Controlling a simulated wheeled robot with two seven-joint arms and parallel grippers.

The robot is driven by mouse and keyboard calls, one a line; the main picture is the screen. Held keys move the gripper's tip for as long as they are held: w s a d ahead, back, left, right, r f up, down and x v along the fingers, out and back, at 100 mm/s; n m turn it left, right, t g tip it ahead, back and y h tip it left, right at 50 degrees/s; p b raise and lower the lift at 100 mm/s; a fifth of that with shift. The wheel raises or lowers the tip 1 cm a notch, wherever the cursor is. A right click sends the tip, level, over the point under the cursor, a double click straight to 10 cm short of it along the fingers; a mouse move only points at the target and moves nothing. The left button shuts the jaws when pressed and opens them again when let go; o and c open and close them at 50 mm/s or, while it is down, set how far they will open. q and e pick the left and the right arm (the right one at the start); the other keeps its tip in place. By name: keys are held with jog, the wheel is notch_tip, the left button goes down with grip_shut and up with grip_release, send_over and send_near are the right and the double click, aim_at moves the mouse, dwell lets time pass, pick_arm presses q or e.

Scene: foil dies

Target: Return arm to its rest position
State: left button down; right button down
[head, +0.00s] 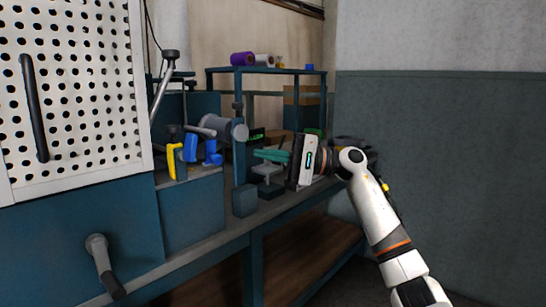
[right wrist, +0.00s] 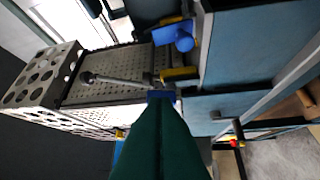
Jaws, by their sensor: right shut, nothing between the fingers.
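My right arm reaches in from the lower right of the head view, over the workbench. Its right gripper (head: 258,154) points left, with its teal fingers together and nothing seen between them. In the right wrist view the shut green fingers (right wrist: 162,100) run up from the bottom edge, with a small blue patch at their tips. The fingers are apart from the yellow die (head: 173,161) and the blue dies (head: 191,148), (head: 212,154), which stand to their left in the head view. My left arm and gripper are not in view.
The blue-grey bench (head: 240,233) runs under my right gripper, with a small press (head: 267,177) close below it. A perforated white panel (head: 75,90) stands at left, with a crank handle (head: 104,265) below. A shelf (head: 285,71) holds rolls behind. A wall (head: 440,150) fills the right.

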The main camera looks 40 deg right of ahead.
jog(key=shift+s+d+f, duration=0.1)
jog(key=shift+s+d, duration=0.3)
jog(key=shift+s, duration=0.05)
dwell(0.3)
